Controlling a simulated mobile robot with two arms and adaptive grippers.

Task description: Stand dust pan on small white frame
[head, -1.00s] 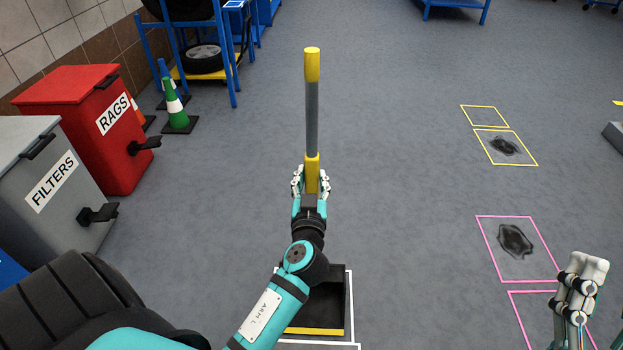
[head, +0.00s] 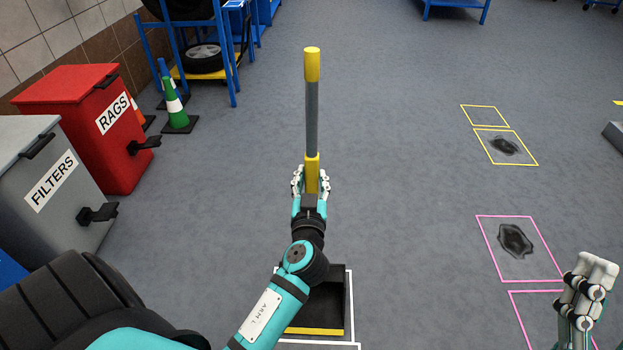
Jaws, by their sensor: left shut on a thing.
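The dust pan (head: 318,320) has a black pan with a yellow front lip and a tall upright handle (head: 312,115), grey with yellow ends. The pan is at the small white frame (head: 351,300) marked on the floor; my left arm covers its left part. Whether the pan touches the floor I cannot tell. My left gripper (head: 311,182) is shut on the lower yellow part of the handle. My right gripper (head: 592,268) is at the lower right, away from the dust pan; its opening is unclear.
A red RAGS bin (head: 85,125) and a grey FILTERS bin (head: 45,190) stand at left. Cones (head: 175,105) and a blue rack (head: 235,60) are behind. Pink (head: 480,235) and yellow (head: 530,150) floor frames with dark stains lie right. The middle floor is clear.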

